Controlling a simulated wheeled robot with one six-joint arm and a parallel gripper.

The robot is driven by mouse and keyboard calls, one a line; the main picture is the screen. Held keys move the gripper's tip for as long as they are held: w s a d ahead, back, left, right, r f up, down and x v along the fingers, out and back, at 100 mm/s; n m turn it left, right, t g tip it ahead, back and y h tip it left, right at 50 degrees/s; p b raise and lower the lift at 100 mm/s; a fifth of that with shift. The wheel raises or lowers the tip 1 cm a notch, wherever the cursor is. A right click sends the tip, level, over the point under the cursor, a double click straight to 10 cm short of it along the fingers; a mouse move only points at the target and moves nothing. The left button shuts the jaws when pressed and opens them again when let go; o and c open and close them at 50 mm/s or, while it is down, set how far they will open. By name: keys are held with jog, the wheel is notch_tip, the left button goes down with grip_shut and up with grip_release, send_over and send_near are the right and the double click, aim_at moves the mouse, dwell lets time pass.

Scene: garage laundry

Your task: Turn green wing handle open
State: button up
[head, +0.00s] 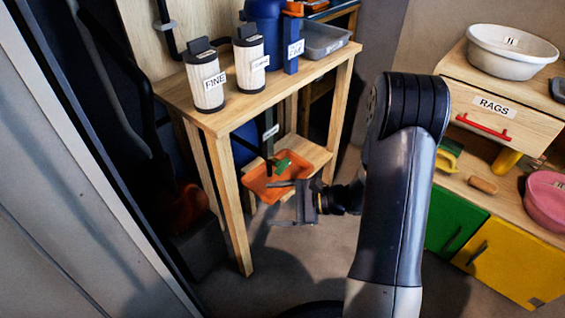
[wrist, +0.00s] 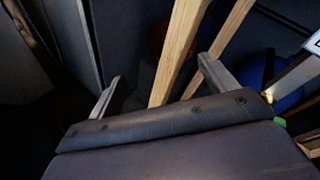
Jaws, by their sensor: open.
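The green wing handle (head: 283,165) shows in the head view at the lower end of a dark vertical pipe (head: 268,138), above an orange tray (head: 262,193). My gripper (head: 272,203) is just below and in front of the handle, its two fingers apart with nothing between them. In the wrist view my gripper (wrist: 160,72) is open, and a wooden table leg (wrist: 180,55) shows beyond the gap between the fingers. A small green patch (wrist: 280,122) at the right of the wrist view may be the handle; most of it is hidden.
The wooden stand (head: 210,122) carries two labelled canisters, FINE (head: 205,80) and another (head: 249,62), plus a blue container (head: 263,22). Its front leg (head: 233,215) is left of my gripper. A cabinet with a RAGS drawer (head: 500,112) stands right. Open floor lies below my gripper.

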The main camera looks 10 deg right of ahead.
jog(key=w+d+f+m+t, duration=0.2)
jog(key=w+d+m+t, duration=0.2)
jog(key=w+d, duration=0.1)
jog(key=m+t+h+p, duration=0.1)
jog(key=m+t+h, duration=0.2)
jog(key=m+t, duration=0.2)
send_near(285, 168)
jog(key=w, duration=0.1)
jog(key=b+x, duration=0.1)
jog(key=x, duration=0.9)
jog(key=shift+a, duration=0.3)
jog(key=shift+c, duration=0.3)
jog(key=shift+f+b, duration=0.1)
jog(key=shift+b, duration=0.2)
jog(key=c, duration=0.9)
